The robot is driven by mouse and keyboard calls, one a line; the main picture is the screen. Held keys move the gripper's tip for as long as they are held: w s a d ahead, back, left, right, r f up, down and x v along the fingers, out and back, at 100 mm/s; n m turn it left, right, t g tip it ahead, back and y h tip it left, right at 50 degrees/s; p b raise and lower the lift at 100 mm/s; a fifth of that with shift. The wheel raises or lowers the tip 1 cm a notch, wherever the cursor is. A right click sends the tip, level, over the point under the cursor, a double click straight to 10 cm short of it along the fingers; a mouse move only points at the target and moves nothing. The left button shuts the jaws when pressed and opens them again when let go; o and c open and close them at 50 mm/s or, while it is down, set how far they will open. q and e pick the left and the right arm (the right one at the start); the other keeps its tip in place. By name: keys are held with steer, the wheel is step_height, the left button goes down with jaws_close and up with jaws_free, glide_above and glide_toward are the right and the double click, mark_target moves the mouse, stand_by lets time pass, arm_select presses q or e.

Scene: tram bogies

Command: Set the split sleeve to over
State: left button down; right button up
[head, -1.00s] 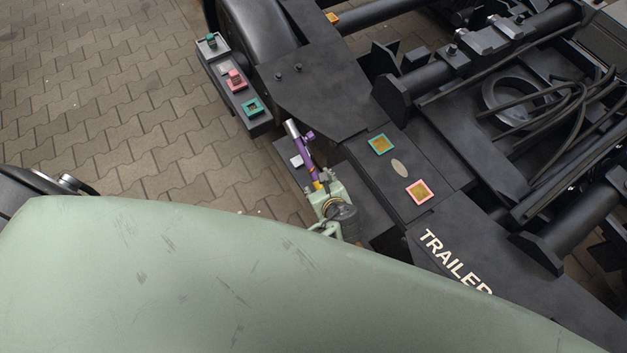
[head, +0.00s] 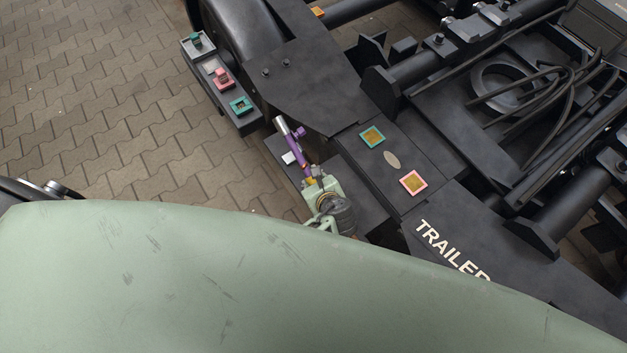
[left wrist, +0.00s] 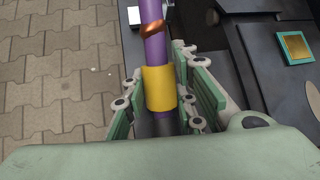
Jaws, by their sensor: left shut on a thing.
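A purple rod (head: 293,146) with a silver end stands out ahead of my left gripper (head: 311,184). It has a small purple knob on its side. In the left wrist view the purple rod (left wrist: 155,50) carries a copper-coloured ring (left wrist: 152,29) and, nearer me, a yellow sleeve (left wrist: 159,88). I cannot tell for sure which part is the split sleeve. My left gripper (left wrist: 160,95) is shut on the yellow sleeve, with its green padded fingers on either side. The rod's near end is hidden behind my arm. My right gripper is not in view.
A dark ledge with a green-framed square (head: 240,105) and a pink block (head: 222,78) is at upper left. The black bogie frame (head: 300,65) bears teal-framed (head: 372,136) and pink-framed (head: 413,182) plates. A white block (head: 289,157) sits beside the rod. Open paving (head: 110,120) lies left.

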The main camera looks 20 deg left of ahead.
mark_target(304, 165)
arm_select(q)
steer(key=shift+a+r, duration=0.1)
steer(key=shift+r, duration=0.05)
steer(key=w+a+r+p, duration=0.1)
steer(key=p, duration=0.1)
steer(key=w+a+r+p, duration=0.1)
steer(key=a+p, duration=0.1)
steer(key=shift+w+r, duration=0.25)
steer(key=shift+w+a+r+p, duration=0.1)
steer(key=shift+w+a+p, duration=0.25)
steer(key=shift+a+p, duration=0.1)
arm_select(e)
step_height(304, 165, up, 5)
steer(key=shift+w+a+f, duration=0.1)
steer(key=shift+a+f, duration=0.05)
arm_select(q)
steer(key=c, duration=1.5)
jaws_free()
steer(key=shift+a, duration=0.1)
steer(key=shift+o, duration=0.6)
steer(key=shift+s, duration=0.1)
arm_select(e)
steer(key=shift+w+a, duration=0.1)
